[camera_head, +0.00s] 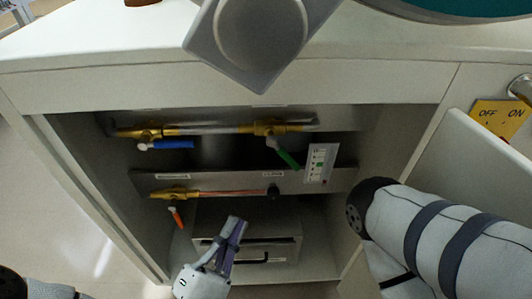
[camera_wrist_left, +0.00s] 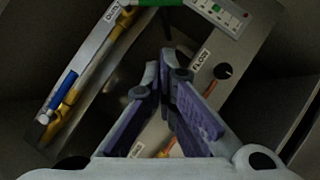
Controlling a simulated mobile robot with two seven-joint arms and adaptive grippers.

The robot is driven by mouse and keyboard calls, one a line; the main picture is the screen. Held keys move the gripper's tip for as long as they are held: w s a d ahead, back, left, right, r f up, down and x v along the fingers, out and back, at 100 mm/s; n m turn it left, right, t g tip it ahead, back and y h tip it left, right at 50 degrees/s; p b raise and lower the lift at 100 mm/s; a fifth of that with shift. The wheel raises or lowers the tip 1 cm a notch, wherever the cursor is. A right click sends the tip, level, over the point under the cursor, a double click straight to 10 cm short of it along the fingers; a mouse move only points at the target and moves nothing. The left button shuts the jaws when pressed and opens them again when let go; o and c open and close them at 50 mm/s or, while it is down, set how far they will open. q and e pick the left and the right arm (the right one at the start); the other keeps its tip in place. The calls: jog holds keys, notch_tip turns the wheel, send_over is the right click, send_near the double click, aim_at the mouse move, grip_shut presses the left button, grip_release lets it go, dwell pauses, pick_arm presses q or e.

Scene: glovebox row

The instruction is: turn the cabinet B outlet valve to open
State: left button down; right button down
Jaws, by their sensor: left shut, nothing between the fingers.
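Inside the open cabinet, a brass valve with a green handle (camera_head: 288,159) sits at the right of the upper pipe; the handle slants down to the right. In the left wrist view a small label by the green-handled valve (camera_wrist_left: 128,14) appears to read "outlet", though it is hard to make out. A brass valve with a blue handle (camera_head: 172,144) is at the left of the same pipe, its handle along the pipe. My left gripper (camera_head: 236,226) is shut and empty, below and apart from both valves; its purple fingers show in the wrist view (camera_wrist_left: 180,105). My right gripper is out of view.
A lower brass valve with an orange handle (camera_head: 176,217) and a black knob (camera_head: 273,192) are on the panel below. A drawer-like box (camera_head: 278,247) is behind my left gripper. My right arm is beside the cabinet's right wall.

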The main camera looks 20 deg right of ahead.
aim_at(284, 155)
pick_arm(q)
jog(key=s+d+r+x, duration=0.1)
jog(key=s+x, duration=0.1)
jog(key=x, duration=1)
jog(key=shift+d+r, duration=0.2)
jog(key=shift+d, duration=0.15)
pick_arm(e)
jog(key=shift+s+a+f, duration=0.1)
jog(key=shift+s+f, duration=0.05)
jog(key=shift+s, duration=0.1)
pick_arm(q)
jog(key=shift+d+f+n+t+b, duration=0.1)
jog(key=shift+d+n+t+b, duration=0.15)
jog(key=shift+n+t+b, duration=0.4)
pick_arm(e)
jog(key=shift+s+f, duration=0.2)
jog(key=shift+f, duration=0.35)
pick_arm(q)
jog(key=shift+g, duration=0.25)
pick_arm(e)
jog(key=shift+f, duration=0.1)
